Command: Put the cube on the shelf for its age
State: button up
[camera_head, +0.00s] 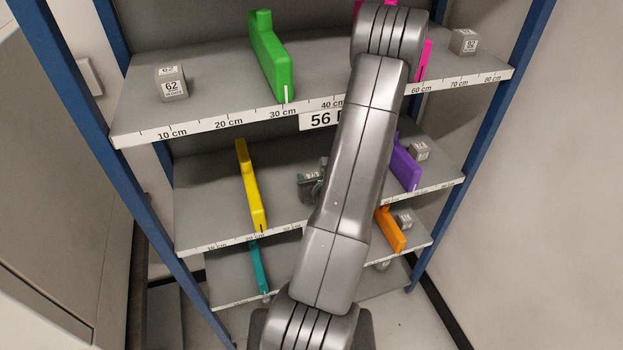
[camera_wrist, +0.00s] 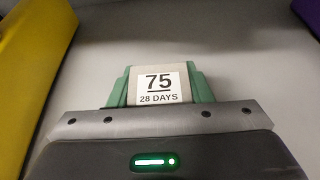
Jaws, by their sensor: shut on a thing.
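A grey concrete cube (camera_wrist: 158,84) with a white label reading "75, 28 DAYS" is held in my gripper (camera_wrist: 160,88). The green fingers are shut on its two sides. In the head view the cube (camera_head: 311,174) and my gripper (camera_head: 314,184) are over the middle shelf (camera_head: 205,190), between the yellow divider (camera_head: 251,190) and the purple divider (camera_head: 404,163). I cannot tell if the cube touches the shelf. My arm hides part of this shelf's front edge and its age plate. The top shelf (camera_head: 210,85) has a plate starting "56" (camera_head: 318,120), partly hidden by my arm.
Cubes stand on the top shelf at left (camera_head: 171,84) and right (camera_head: 463,41), on the middle right (camera_head: 418,150) and lower right (camera_head: 404,219). Other dividers are green (camera_head: 270,60), pink (camera_head: 424,62), orange (camera_head: 390,230) and teal (camera_head: 259,267). Blue posts (camera_head: 88,110) bound the rack.

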jog(key=shift+f, duration=0.3)
jog(key=shift+f, duration=0.2)
jog(key=o, duration=1.2)
jog(key=shift+r, duration=0.1)
jog(key=shift+r, duration=0.2)
jog(key=b+v, duration=0.2)
jog(key=v, duration=1)
jog(key=shift+s+f, duration=0.1)
jog(key=shift+f, duration=0.05)
